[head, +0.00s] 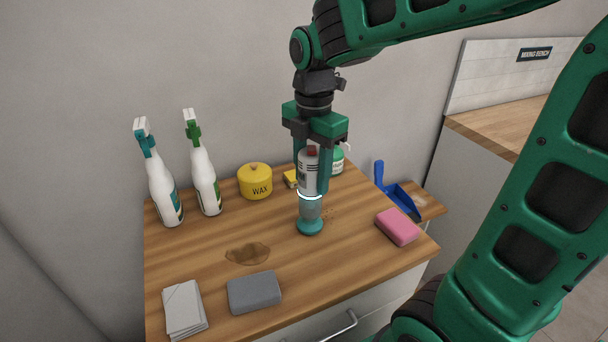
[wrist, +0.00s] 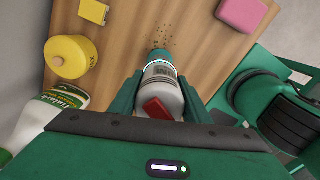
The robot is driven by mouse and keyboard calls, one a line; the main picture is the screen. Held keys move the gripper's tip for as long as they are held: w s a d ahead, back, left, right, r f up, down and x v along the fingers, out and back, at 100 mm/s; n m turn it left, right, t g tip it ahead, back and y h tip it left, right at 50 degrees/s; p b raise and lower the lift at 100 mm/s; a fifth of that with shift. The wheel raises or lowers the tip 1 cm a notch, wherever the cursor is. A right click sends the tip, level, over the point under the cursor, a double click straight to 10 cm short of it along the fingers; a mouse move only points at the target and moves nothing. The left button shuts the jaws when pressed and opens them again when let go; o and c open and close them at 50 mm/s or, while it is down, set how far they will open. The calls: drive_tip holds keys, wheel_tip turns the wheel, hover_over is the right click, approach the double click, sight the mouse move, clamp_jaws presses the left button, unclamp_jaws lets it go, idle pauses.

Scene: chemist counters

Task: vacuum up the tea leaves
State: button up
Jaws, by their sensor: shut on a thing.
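My gripper (head: 311,181) is shut on a small handheld vacuum (head: 309,178), white with a red button, a lit ring and a teal nozzle. The vacuum is held upright with its nozzle down at or just above the wooden counter; I cannot tell if it touches. The vacuum also shows between the fingers in the wrist view (wrist: 162,90). Tea leaves (wrist: 162,42), small dark specks, lie scattered on the counter just beyond the nozzle in the wrist view. In the head view a few specks (head: 329,214) show right of the nozzle; the vacuum may hide others.
A yellow wax tin (head: 255,183), two spray bottles (head: 204,180) and a green-white bottle (head: 337,160) stand along the back. A pink sponge (head: 397,227) and blue dustpan (head: 401,198) lie right. A brown spill (head: 247,253), grey sponge (head: 254,292) and white cloths (head: 184,309) are in front.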

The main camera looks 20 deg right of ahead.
drive_tip(key=shift+d, duration=1.15)
drive_tip(key=shift+w, duration=0.1)
drive_tip(key=w, duration=0.3)
drive_tip(key=shift+w, duration=0.4)
drive_tip(key=shift+d, duration=0.15)
idle(0.7)
drive_tip(key=shift+d, duration=1.7)
drive_tip(key=shift+s, duration=0.1)
